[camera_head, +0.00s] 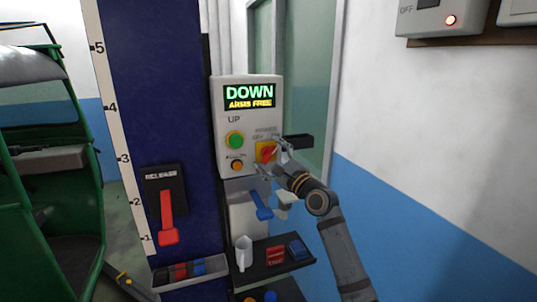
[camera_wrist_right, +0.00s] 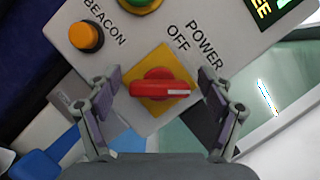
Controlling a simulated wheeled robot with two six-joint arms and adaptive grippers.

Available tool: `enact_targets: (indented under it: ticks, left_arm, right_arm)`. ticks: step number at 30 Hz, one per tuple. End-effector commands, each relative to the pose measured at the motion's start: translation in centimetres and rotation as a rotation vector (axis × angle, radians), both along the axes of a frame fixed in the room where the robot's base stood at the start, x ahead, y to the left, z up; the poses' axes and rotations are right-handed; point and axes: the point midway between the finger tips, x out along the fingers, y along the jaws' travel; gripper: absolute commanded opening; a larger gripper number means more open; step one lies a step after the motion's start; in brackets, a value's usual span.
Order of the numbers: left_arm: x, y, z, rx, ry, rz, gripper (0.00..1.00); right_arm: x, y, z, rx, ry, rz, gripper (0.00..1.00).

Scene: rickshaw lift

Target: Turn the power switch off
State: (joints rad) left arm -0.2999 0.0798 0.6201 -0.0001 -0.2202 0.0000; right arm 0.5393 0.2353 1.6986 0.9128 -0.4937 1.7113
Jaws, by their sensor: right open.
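The power switch (camera_head: 265,152) is a red rotary knob on a square yellow plate, low on the right side of a light grey control box (camera_head: 228,160). In the right wrist view the red knob (camera_wrist_right: 162,88) lies almost level across the plate, with the words POWER and OFF above and to its right. My right gripper (camera_head: 271,158) is open in front of the switch, one finger on either side of the knob. In the wrist view gaps show between the fingers and the knob, and nothing is held. My left gripper is not in view.
A green button and an orange beacon button (camera_head: 237,165) are left of the switch, under a screen (camera_head: 250,96) reading DOWN, ARMS FREE. A red release lever (camera_head: 167,220) is on the blue column. A tool shelf (camera_head: 272,258) is below. A green rickshaw (camera_head: 55,180) stands left.

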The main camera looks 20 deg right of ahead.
Motion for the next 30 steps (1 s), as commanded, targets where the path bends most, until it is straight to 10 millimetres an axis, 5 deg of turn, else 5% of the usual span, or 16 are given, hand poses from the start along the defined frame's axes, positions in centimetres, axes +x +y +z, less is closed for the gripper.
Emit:
enact_targets:
  ticks: [6, 18, 30]
  left_arm:
    - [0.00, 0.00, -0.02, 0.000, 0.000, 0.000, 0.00]
    - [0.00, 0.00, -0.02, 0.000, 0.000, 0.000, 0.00]
    - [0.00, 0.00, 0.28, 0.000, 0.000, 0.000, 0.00]
  right_arm:
    - [0.01, 0.00, -0.04, 0.000, 0.000, 0.000, 0.80]
    - [-0.01, -0.03, -0.06, 0.000, 0.001, -0.001, 0.26]
    - [-0.01, -0.01, -0.04, -0.090, -0.001, 0.000, 0.26]
